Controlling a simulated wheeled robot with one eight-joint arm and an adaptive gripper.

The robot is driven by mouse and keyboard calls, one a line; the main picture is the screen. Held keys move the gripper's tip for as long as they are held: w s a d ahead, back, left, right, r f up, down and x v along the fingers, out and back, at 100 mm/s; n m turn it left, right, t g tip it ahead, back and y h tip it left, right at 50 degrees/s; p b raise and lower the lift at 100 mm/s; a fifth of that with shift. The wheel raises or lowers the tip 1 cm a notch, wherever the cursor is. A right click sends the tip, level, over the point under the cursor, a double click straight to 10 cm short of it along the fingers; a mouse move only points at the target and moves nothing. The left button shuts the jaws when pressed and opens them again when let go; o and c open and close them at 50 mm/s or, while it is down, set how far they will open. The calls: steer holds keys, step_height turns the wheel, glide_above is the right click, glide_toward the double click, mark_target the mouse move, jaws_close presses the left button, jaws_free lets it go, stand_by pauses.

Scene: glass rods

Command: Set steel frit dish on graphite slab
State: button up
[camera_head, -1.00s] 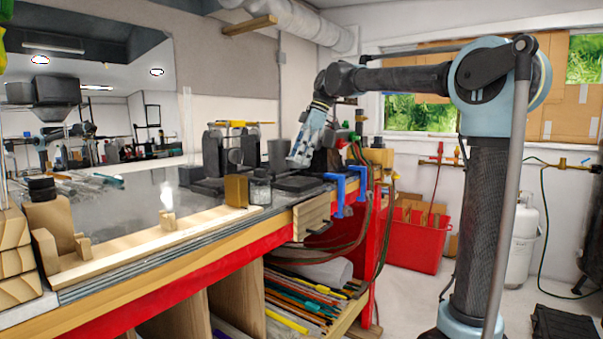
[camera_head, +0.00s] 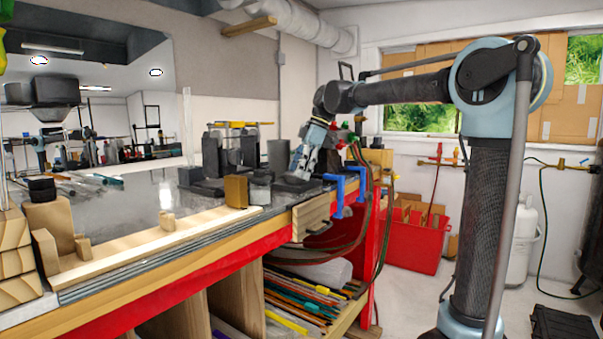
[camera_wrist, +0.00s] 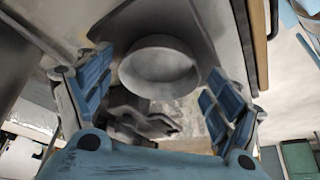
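My gripper (camera_head: 298,176) points down over the right end of the bench, low above a dark flat slab (camera_head: 314,186). In the wrist view, its blue-padded fingers stand wide apart on either side of a round grey dish (camera_wrist: 158,68), which looks like the steel frit dish. I see no clear contact between the fingers and the dish. A dark grey surface (camera_wrist: 205,38) lies around the dish's upper and right sides; it looks like the graphite slab. I cannot tell whether the dish rests fully on it. The dish is not distinguishable in the head view.
A grey bracket-like piece (camera_wrist: 140,118) shows below the dish in the wrist view. A brass-coloured block (camera_head: 236,191) and a glass jar (camera_head: 260,190) stand left of my gripper. Blue clamps (camera_head: 340,192) and hoses are at the bench's right edge. The bench's middle is mostly clear.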

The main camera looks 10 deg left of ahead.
steer(key=v, duration=1.2)
steer(key=shift+r, duration=0.1)
steer(key=s+d+f+m+t+h, duration=0.1)
steer(key=s+d+f+m, duration=0.45)
steer(key=d+f, duration=0.45)
steer(key=s+d+f+m+t+h, duration=0.15)
steer(key=s+d+f+m, duration=0.4)
steer(key=d, duration=0.55)
steer(key=s+d+f+m, duration=0.3)
steer(key=s+d+f, duration=0.2)
steer(key=f, duration=0.4)
steer(key=s+d+f+m+t+h, duration=0.1)
steer(key=s+d+f+m, duration=0.3)
steer(key=f, duration=0.6)
steer(key=s+d+f+m, duration=0.4)
steer(key=s+d+f, duration=0.1)
steer(key=f, duration=0.4)
steer(key=shift+s+d+f+h, duration=0.2)
steer(key=shift+s+d+h, duration=0.15)
steer(key=shift+d, duration=0.2)
steer(key=shift+t, duration=0.25)
